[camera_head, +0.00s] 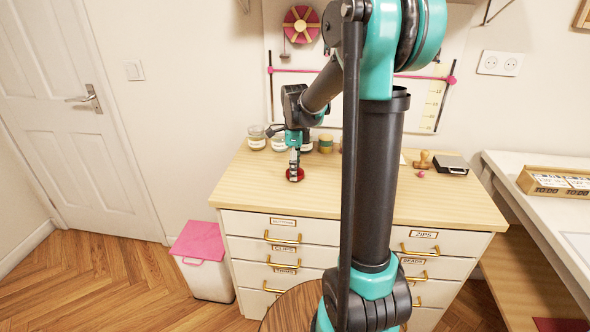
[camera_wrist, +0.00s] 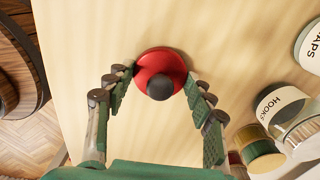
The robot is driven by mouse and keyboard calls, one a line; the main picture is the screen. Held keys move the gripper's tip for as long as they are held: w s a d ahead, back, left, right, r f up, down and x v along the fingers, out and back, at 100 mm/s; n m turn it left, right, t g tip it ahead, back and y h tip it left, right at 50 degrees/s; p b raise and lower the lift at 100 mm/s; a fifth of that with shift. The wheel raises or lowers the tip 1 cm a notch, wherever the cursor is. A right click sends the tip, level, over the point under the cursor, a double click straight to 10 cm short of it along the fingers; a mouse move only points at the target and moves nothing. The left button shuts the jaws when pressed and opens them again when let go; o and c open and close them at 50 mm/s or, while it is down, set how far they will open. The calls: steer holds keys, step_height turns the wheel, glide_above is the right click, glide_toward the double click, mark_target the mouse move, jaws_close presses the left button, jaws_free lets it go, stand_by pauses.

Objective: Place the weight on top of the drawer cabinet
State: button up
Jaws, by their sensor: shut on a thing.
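The weight (camera_head: 296,174) is a red, round piece with a dark knob; it shows from above in the wrist view (camera_wrist: 161,68). My gripper (camera_head: 294,158) points down over the left part of the drawer cabinet's wooden top (camera_head: 252,189). In the wrist view its two fingers (camera_wrist: 157,78) are on either side of the weight, shut on it. The weight is at or just over the cabinet top; I cannot tell whether it touches the wood. The cabinet has white labelled drawers with brass handles. My arm hides its middle.
Several jars stand along the back of the top, including a lidded jar (camera_head: 257,138) and one labelled HOOKS (camera_wrist: 283,112). A stamp (camera_head: 424,160), a pink ball (camera_head: 421,175) and a dark box (camera_head: 452,164) lie at right. The top's front left is clear. A round stool (camera_head: 293,307) stands in front.

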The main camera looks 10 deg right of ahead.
steer(key=shift+f, duration=0.25)
steer(key=shift+f, duration=0.1)
steer(key=o, duration=1.5)
step_height(320, 180, up, 12)
